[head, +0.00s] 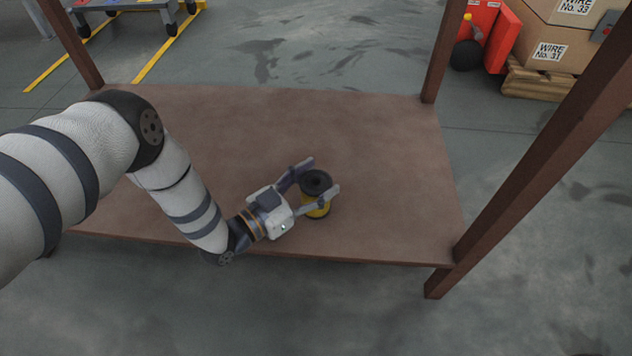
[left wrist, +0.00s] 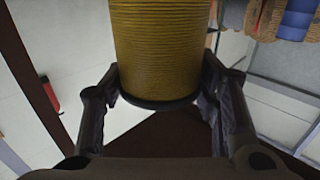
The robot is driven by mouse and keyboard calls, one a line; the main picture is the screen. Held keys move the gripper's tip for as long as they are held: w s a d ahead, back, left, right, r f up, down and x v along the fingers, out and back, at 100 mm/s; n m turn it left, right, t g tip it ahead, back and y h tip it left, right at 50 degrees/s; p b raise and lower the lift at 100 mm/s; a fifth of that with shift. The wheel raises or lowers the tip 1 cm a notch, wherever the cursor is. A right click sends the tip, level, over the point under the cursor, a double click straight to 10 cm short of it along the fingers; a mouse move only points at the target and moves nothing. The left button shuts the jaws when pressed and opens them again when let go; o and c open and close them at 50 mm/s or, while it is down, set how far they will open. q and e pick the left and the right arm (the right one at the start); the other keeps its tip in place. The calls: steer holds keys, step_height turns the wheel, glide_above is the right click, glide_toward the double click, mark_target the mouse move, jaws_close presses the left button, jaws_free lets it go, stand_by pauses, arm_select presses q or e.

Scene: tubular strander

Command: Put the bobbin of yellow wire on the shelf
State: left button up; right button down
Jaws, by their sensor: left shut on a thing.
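The bobbin of yellow wire (head: 317,209) is upright at the middle front of the brown shelf (head: 390,150) in the head view, its dark flange on top. My left gripper (head: 322,181) is shut on it, one finger on each side. In the left wrist view the yellow winding (left wrist: 160,45) fills the upper middle, between the two fingers (left wrist: 160,95) at its dark flange. The bobbin is on or just above the shelf board; I cannot tell if it touches. My right gripper is not in view.
Brown posts stand at the shelf's corners, the near right post (head: 530,170) being the closest to the bobbin. The board is otherwise bare. Cardboard boxes (head: 550,50) on a pallet and a red object (head: 490,30) stand on the floor at the back right.

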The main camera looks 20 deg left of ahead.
arm_select(q)
steer(key=shift+f, duration=0.15)
steer(key=o, duration=1.5)
steer(key=shift+c, duration=0.2)
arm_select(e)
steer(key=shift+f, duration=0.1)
arm_select(q)
steer(key=shift+s+a+r, duration=0.1)
steer(key=shift+s+r, duration=0.05)
steer(key=shift+r, duration=0.05)
steer(key=p+v, duration=0.3)
steer(key=v, duration=0.8)
steer(key=shift+s+p, duration=0.1)
steer(key=shift+p, duration=0.25)
steer(key=shift+s+a, duration=0.15)
steer(key=shift+s, duration=0.1)
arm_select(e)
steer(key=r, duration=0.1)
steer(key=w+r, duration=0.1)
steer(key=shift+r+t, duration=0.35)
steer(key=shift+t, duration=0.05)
